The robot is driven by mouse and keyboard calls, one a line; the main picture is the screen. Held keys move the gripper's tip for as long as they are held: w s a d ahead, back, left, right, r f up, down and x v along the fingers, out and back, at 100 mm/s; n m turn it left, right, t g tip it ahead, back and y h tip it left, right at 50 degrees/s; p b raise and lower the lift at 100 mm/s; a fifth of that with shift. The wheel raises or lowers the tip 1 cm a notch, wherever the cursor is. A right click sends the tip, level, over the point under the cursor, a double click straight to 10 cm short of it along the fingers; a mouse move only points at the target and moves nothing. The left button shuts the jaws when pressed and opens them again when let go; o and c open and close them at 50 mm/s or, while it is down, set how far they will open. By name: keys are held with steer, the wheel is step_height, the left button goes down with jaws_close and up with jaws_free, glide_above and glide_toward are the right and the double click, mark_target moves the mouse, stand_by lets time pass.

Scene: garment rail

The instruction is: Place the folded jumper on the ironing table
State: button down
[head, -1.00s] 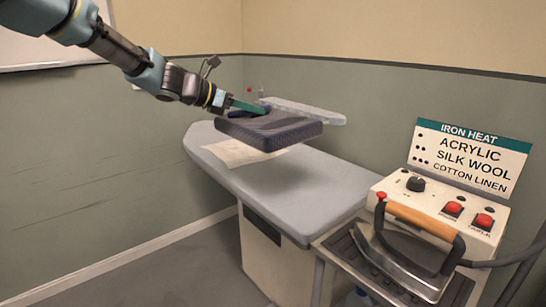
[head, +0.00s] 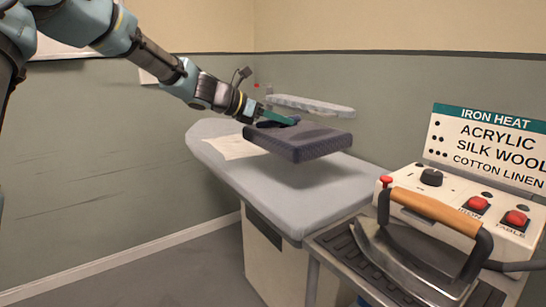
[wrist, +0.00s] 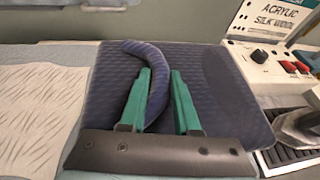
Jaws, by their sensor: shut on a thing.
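The folded jumper (head: 297,141) is a dark blue knitted slab. In the head view it hangs level above the grey ironing table (head: 225,165), with a shadow on the cover below it. My gripper (head: 282,118) reaches in from the upper left and is shut on a raised fold of the jumper. In the wrist view the green fingers (wrist: 158,98) stand on either side of this curved fold, and the jumper (wrist: 215,85) spreads out beyond them. The jumper's underside is hidden.
A pale cloth or sheet (head: 228,148) lies on the table's left part. A narrow sleeve board (head: 312,106) stands behind the jumper. The iron (head: 410,255) rests on a rack at the right, beside a control box (head: 450,195) and a sign (head: 490,150). The table's front part is clear.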

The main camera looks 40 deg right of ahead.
mark_target(255, 144)
step_height(255, 144, down, 9)
steer(key=shift+f, duration=0.15)
stand_by(0.4)
steer(key=c, duration=0.6)
jaws_free()
steer(key=shift+a, duration=0.1)
steer(key=b+v, duration=0.1)
steer(key=v, duration=1.1)
steer(key=s+a+f+m+t+y, duration=0.1)
steer(key=a+f+m+y, duration=0.4)
steer(key=a, duration=0.6)
steer(key=a+f+m+t+y, duration=0.1)
steer(key=a+f+m+y, duration=0.4)
steer(key=a, duration=0.7)
steer(key=s+a+f+m+y, duration=0.1)
steer(key=s+a+m, duration=0.1)
steer(key=a, duration=0.5)
steer(key=s+a+f+m+t+y, duration=0.1)
steer(key=s+a+m, duration=0.1)
steer(key=a, duration=0.5)
steer(key=s+a+f+m+t+y, duration=0.1)
steer(key=a+m, duration=0.2)
steer(key=a, duration=0.4)
steer(key=shift+s+a, duration=0.1)
steer(key=shift+s, duration=0.3)
